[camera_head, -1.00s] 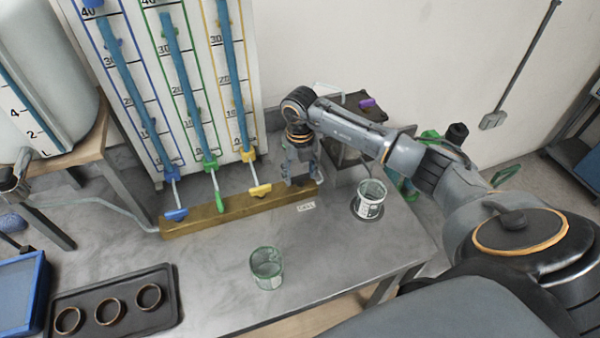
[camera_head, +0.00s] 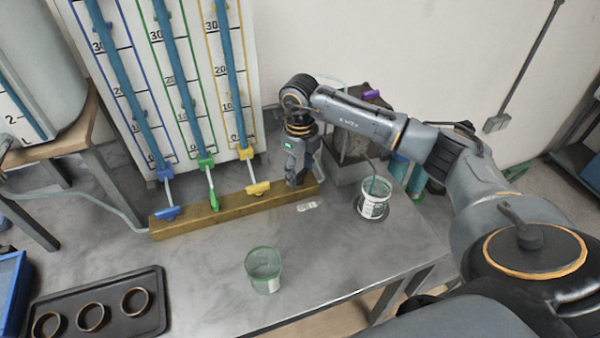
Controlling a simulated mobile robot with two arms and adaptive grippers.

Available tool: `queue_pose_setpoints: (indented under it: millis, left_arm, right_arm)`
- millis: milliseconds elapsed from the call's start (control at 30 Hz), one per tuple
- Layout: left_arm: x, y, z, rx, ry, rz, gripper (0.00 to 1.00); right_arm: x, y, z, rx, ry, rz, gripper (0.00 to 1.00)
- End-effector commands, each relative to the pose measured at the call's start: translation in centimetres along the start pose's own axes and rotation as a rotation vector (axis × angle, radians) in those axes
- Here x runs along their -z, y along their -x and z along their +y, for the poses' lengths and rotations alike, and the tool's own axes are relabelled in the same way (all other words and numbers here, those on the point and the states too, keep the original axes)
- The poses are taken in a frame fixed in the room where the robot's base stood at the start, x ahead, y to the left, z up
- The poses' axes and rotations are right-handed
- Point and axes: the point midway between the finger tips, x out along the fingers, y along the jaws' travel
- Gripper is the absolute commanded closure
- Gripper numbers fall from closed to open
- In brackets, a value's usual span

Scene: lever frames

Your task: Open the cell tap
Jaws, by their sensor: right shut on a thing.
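My right gripper (camera_head: 295,182) points down at the right end of the wooden tap block (camera_head: 215,212), behind a small white label (camera_head: 306,206) on the table. It is shut on the cell tap, which its fingers hide. A thin teal streak (camera_head: 374,184) shows at the cup's mouth, below a thin spout. My left gripper is not in view.
Blue (camera_head: 168,213), green (camera_head: 213,200) and yellow (camera_head: 258,188) taps sit along the block below the scaled tubes. A clear green-tinted cup (camera_head: 264,270) stands in front. A dark tray (camera_head: 100,318) with rings lies front left.

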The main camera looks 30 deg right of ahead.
Motion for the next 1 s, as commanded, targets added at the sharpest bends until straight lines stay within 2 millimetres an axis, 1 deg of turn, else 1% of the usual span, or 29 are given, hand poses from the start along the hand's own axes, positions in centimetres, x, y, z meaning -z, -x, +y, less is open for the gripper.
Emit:
queue_pose_setpoints:
  millis: [467, 500, 567, 600, 900, 1000]
  left_arm:
    - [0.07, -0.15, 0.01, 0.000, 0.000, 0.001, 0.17]
    - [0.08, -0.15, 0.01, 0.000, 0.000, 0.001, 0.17]
    - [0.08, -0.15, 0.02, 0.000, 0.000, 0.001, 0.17]
    - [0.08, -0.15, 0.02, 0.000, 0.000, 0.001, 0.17]
    - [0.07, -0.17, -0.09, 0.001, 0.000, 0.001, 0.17]
    - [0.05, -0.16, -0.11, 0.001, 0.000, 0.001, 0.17]
  right_arm:
    - [-0.05, 0.06, -0.01, 0.000, 0.016, -0.002, 0.77]
    - [-0.05, 0.07, -0.01, 0.000, 0.016, -0.002, 0.39]
    - [-0.05, 0.06, -0.01, 0.000, 0.016, -0.002, 0.27]
    - [-0.05, 0.06, -0.01, 0.000, 0.016, -0.002, 0.23]
    - [-0.04, 0.09, 0.00, 0.000, 0.016, -0.001, 0.23]
    - [-0.10, 0.68, -0.02, 0.001, 0.016, -0.003, 0.23]
